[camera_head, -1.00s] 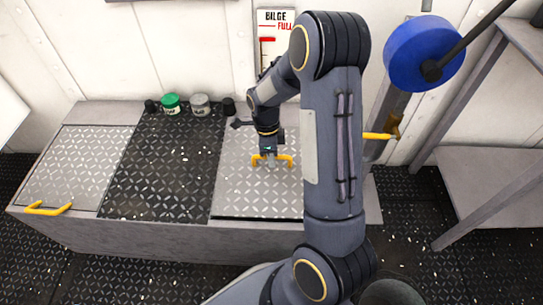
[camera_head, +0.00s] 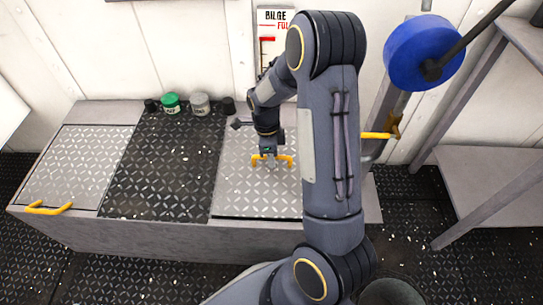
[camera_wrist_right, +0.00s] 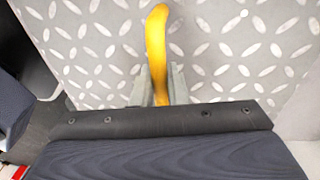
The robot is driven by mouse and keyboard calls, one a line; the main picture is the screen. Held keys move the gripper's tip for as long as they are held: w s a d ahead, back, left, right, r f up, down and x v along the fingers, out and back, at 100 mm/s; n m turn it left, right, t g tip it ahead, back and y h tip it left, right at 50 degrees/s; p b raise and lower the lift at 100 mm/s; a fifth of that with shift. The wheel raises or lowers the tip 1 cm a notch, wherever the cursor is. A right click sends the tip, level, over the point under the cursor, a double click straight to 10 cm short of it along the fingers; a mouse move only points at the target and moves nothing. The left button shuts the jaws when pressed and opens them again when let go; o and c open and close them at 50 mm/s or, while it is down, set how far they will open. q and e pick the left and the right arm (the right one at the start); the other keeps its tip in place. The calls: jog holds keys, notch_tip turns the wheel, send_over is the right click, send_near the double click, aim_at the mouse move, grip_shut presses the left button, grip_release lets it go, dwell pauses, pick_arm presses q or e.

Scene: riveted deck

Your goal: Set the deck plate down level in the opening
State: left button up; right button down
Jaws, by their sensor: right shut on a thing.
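The deck plate (camera_head: 240,192) is a light grey diamond-pattern sheet with a yellow handle (camera_head: 287,161), at the right of the raised bench. My right gripper (camera_head: 270,159) is shut on that handle. In the right wrist view, the two grey fingers (camera_wrist_right: 159,88) sit on either side of the yellow handle (camera_wrist_right: 156,45), above the patterned plate (camera_wrist_right: 225,60). The plate looks close to level, with a dark line along its front edge. I cannot tell whether it rests fully in the opening, which is hidden under it. My left gripper is out of view.
A dark tread panel (camera_head: 160,170) lies left of the plate, then another grey plate (camera_head: 75,165) with a yellow front handle (camera_head: 48,208). Green (camera_head: 171,103) and grey (camera_head: 200,104) cans stand at the back. A blue wheel (camera_head: 415,52) is at upper right.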

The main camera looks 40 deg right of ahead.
jog(key=shift+f+b, duration=0.4)
jog(key=shift+f, duration=0.35)
jog(key=c, duration=1.3)
grip_release()
jog(key=shift+c, duration=0.2)
jog(key=shift+r, duration=0.1)
notch_tip(320, 180, up, 8)
jog(key=w+p, duration=0.1)
jog(key=p, duration=0.2)
jog(key=shift+w+f, duration=0.2)
jog(key=shift+d, duration=0.1)
